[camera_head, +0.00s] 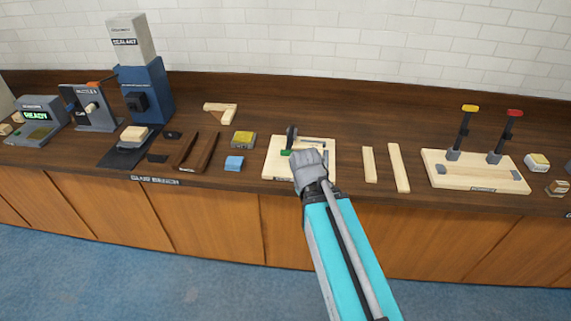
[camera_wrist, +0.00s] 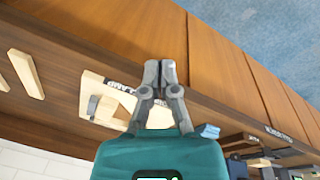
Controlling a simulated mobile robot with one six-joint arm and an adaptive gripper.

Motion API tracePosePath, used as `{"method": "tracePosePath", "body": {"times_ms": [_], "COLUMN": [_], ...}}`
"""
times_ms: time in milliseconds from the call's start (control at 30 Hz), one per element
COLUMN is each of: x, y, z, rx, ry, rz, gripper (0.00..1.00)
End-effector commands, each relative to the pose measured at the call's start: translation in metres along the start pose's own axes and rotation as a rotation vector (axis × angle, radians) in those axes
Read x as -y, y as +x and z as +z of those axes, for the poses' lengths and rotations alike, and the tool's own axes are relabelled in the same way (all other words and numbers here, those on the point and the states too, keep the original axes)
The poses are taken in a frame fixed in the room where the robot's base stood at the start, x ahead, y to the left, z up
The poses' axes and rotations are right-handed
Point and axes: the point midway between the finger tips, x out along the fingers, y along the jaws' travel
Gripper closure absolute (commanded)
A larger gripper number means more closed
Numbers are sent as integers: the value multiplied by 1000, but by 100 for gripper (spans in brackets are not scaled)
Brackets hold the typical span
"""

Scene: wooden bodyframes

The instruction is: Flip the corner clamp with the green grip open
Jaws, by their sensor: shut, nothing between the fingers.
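The corner clamp board (camera_head: 273,168) is a pale wooden plate on the bench, in the middle of the head view. A small green part (camera_head: 286,152), seemingly the green grip, shows at its left, just beside my gripper (camera_head: 307,158). A dark upright piece (camera_head: 291,136) stands behind it. My gripper covers the board's middle, so the rest of the clamp is hidden. In the wrist view my gripper (camera_wrist: 160,66) has its fingers together and empty, in front of the bench edge. The board (camera_wrist: 92,82) shows to its left there; the green grip is not visible.
Two wood strips (camera_head: 369,165) lie right of the board. Further right, a board (camera_head: 450,178) carries upright levers with yellow (camera_head: 469,108) and red (camera_head: 514,113) grips. A blue block (camera_head: 234,163) and yellow-topped block (camera_head: 243,140) lie left. Machines stand far left.

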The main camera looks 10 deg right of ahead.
Motion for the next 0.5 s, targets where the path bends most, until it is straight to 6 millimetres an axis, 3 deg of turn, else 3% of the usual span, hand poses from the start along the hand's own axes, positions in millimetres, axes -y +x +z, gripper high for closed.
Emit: {"method": "tracePosePath", "body": {"times_ms": [200, 500], "x": [-14, -29], "y": [28, 46], "z": [-28, -72], "rx": [-90, -136], "ry": [-342, -892], "rz": [170, 475], "gripper": [100, 100]}}
